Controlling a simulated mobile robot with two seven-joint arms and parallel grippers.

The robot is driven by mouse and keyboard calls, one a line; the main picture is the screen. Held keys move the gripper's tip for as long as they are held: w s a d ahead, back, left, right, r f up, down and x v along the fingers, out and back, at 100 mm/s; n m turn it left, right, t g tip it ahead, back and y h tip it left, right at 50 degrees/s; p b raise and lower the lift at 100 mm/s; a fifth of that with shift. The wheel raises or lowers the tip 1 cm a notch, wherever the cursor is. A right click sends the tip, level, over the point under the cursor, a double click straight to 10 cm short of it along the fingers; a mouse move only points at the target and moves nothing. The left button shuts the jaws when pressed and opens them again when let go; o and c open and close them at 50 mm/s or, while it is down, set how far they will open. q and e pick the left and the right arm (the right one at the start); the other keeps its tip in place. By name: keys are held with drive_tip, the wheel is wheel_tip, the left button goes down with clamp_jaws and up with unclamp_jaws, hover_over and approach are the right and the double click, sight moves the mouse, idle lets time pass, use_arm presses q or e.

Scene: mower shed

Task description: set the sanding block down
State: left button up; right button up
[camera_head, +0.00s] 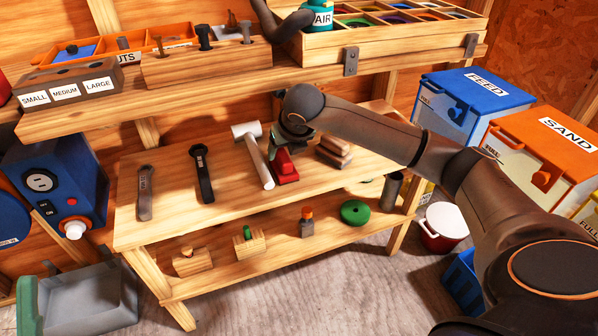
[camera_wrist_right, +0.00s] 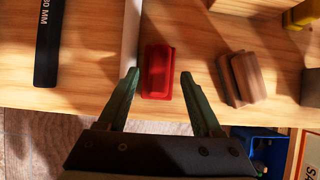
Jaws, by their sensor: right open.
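A red block (camera_head: 286,168), which looks like the sanding block, rests on the wooden workbench top (camera_head: 240,195), just right of a hammer (camera_head: 254,150). My right gripper (camera_head: 297,141) is above the block, partly hidden by its own wrist in the head view. In the right wrist view the red block (camera_wrist_right: 157,72) lies between and just beyond the open fingertips of the right gripper (camera_wrist_right: 160,74), with a gap on either side. Nothing is held. My left gripper is not in view.
A brown stacked block (camera_head: 333,152) lies right of the red block. A shelf (camera_head: 200,100) with bins overhangs the bench's back. Blue (camera_head: 470,100) and orange (camera_head: 540,150) bins stand to the right.

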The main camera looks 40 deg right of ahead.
drive_tip(key=s+a+p, duration=0.1)
drive_tip(key=s+a, duration=0.2)
drive_tip(key=s, duration=0.9)
drive_tip(key=s+a+f+n+g+y, duration=0.2)
drive_tip(key=s+a+y, duration=0.25)
drive_tip(key=a, duration=0.35)
drive_tip(key=s+a+f+n+g+y, duration=0.1)
drive_tip(key=s+a+f+g+y, duration=0.15)
drive_tip(key=s+a, duration=0.4)
drive_tip(key=s+a+r+n+g+y, duration=0.1)
drive_tip(key=s+a+r+g+y, duration=0.1)
drive_tip(key=s+a+r+y, duration=0.3)
drive_tip(key=s+a+r+n+g+y, duration=0.1)
drive_tip(key=s+a+r+y, duration=0.1)
drive_tip(key=a, duration=0.5)
drive_tip(key=s+a+r+m+y, duration=0.25)
drive_tip(key=r+y, duration=0.65)
drive_tip(key=r, duration=0.5)
drive_tip(key=w+d+r+m+t+h, duration=0.2)
drive_tip(key=d+m+t, duration=0.4)
drive_tip(key=m+t, duration=0.5)
drive_tip(key=w+d+r+m+t+h, duration=0.3)
drive_tip(key=w+d+m+t+h, duration=0.1)
drive_tip(key=m+t, duration=0.8)
drive_tip(key=shift+w+d+r+m+h, duration=0.15)
drive_tip(key=shift+w+d+m+h, duration=0.25)
drive_tip(key=shift+w+d+m, duration=0.4)
